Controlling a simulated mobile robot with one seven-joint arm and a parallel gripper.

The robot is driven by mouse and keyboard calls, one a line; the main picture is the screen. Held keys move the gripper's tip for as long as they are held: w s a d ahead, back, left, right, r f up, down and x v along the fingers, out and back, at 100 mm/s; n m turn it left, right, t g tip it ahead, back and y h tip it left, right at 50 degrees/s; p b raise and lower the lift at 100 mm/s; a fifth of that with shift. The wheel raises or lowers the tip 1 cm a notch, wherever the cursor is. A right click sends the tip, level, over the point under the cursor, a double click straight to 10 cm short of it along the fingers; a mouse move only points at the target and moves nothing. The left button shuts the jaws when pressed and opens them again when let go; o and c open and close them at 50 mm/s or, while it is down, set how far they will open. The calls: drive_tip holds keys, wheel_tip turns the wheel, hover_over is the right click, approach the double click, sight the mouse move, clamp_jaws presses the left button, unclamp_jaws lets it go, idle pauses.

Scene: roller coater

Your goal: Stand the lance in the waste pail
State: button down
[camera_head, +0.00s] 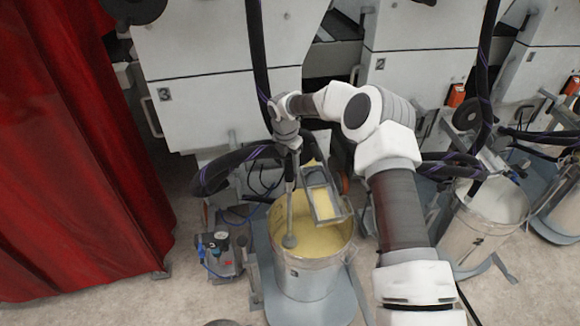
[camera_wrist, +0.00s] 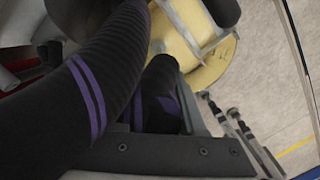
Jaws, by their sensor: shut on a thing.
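The lance (camera_head: 290,200) is a thin grey rod with a round foot, and it stands nearly upright in the head view. My gripper (camera_head: 287,128) is shut on its upper part, below a black, purple-striped hose. The lance's lower end overlaps the yellow inside of a metal pail (camera_head: 308,282); I cannot tell how deep it reaches. This pail also shows in the wrist view (camera_wrist: 210,72), where the striped hose (camera_wrist: 95,90) hides much. A second metal pail (camera_head: 478,238) with pale contents stands at the right. I cannot tell which pail is the waste pail.
A grey metal frame (camera_head: 320,195) with a yellow face sits over the near pail's rim. A small pump (camera_head: 222,257) stands to its left. A red curtain (camera_head: 70,160) closes the left side. White machine panels (camera_head: 220,80) stand behind.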

wheel_tip(320, 180, up, 25)
drive_tip(key=p, duration=1.8)
